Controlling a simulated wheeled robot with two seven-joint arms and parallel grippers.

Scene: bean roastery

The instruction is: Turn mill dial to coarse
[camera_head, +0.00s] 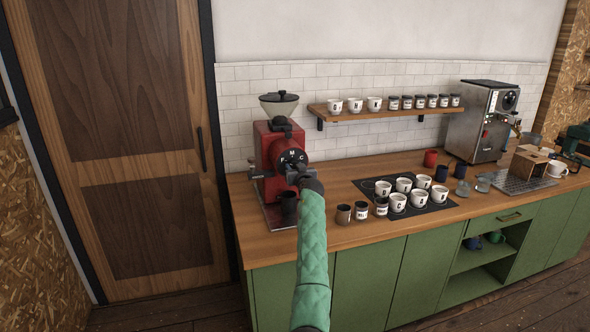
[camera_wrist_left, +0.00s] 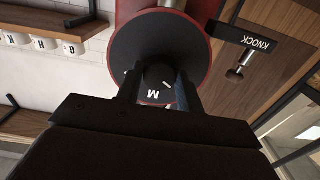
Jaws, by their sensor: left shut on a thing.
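The red mill (camera_head: 268,142) stands at the left end of the counter, with a hopper on top. Its black dial (camera_head: 292,157) faces forward and carries the white letters F, M and C from left to right. My left gripper (camera_head: 307,180) is at the front of the dial. In the left wrist view the dial (camera_wrist_left: 134,54) fills the top middle, and my left gripper (camera_wrist_left: 157,80) is shut on its centre knob. A short white mark on the knob sits near the letter M. The F and C are not readable there.
A dark cup (camera_head: 288,206) stands under the mill. Small jars (camera_head: 343,214) and white cups on a black mat (camera_head: 431,207) are to the right. A shelf (camera_head: 372,114) holds cups and jars above. A KNOCK sign (camera_wrist_left: 245,40) is beside the dial.

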